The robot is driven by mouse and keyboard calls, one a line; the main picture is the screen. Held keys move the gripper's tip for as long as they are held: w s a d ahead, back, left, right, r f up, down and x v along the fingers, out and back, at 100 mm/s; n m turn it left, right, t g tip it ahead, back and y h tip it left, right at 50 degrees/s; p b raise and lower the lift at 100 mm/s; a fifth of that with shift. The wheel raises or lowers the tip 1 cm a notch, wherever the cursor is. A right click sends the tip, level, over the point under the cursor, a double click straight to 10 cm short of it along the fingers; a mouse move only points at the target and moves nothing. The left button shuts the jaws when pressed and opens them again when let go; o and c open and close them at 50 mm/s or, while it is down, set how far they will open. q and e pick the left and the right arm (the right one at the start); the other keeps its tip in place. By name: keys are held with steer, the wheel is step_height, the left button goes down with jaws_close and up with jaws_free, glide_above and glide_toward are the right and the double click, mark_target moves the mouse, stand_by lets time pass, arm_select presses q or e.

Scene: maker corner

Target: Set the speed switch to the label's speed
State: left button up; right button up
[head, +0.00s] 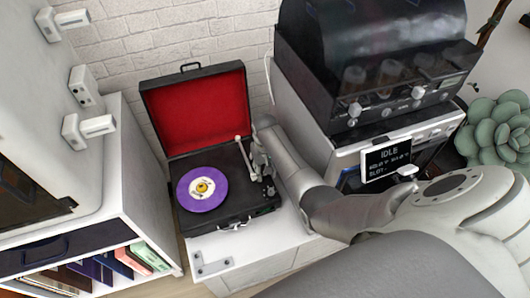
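A portable record player (229,215) stands on the white cabinet with its red-lined lid (201,113) open. A purple record (202,189) with a yellow label (202,187) lies on it; the label's print is too small to read. The pale tonearm (244,155) is at the record's right. My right gripper (262,172) is at the deck's right edge, beside the tonearm, pointing down at the small controls there. I cannot make out the speed switch, and the gripper hides part of that area. The finger gap is not clear. My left gripper is not in view.
A dark-hooded machine (372,60) with a small screen (387,159) reading IDLE stands right of the player. A shelf (75,260) of record sleeves is at lower left. A green succulent (497,130) is at far right. Bare white top (265,238) shows in front of the player.

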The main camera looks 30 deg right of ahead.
step_height(320, 180, up, 12)
stand_by(0.6)
stand_by(0.5)
